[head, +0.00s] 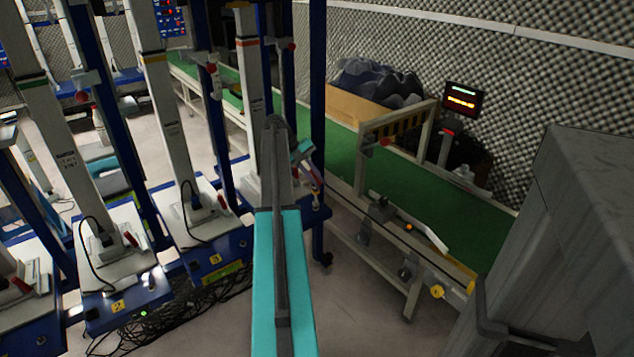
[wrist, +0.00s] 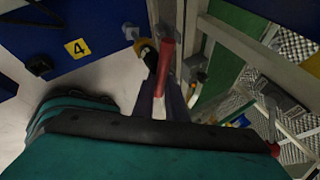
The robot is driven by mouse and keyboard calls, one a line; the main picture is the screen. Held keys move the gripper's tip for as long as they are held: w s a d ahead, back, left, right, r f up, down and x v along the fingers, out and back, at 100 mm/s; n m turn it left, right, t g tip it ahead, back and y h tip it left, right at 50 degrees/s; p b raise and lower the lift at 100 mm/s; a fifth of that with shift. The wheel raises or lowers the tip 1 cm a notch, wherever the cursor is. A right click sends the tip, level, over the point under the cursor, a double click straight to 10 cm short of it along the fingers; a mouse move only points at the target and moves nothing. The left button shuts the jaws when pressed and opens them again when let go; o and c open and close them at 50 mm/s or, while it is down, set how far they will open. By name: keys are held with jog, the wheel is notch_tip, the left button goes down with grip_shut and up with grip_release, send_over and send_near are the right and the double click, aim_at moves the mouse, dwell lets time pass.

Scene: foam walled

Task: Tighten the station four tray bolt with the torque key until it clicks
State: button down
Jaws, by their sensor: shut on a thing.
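My gripper (wrist: 161,104) is shut on a slim tool with a red bar (wrist: 165,62) and a pale lower part, which I take to be the torque key. A dark and yellow rounded part (wrist: 148,52) shows beside the red bar; I cannot tell if it belongs to the key. The station four base is the blue plate (wrist: 30,75) with a yellow "4" label (wrist: 77,48), left of the gripper in the wrist view. In the head view my arm covers much of station four, with my gripper (head: 312,178) beside its column (head: 253,85). I cannot make out the tray bolt or key contact.
Station three (head: 213,262) and station two (head: 118,307) stand to the left, with black cables on the floor. A green conveyor (head: 400,185) with a pale frame runs along the right. A grey cabinet (head: 570,240) fills the right foreground. A lit display (head: 462,99) stands behind the conveyor.

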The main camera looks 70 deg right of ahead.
jog(key=shift+r, duration=0.4)
jog(key=shift+s, duration=0.1)
jog(key=n+h, duration=0.2)
jog(key=n, duration=0.1)
jog(key=shift+s+t, duration=0.25)
jog(key=shift+t, duration=0.05)
jog(key=shift+d+n+h, duration=0.3)
jog(key=shift+n+h, duration=0.1)
jog(key=shift+n, duration=0.4)
jog(key=shift+s+d+n+t+h+b, duration=0.15)
jog(key=shift+n+t+h, duration=0.4)
jog(key=shift+n, duration=0.6)
jog(key=shift+d+n+t+h+b, duration=0.25)
jog(key=shift+n+t+h, duration=0.3)
jog(key=shift+n, duration=0.6)
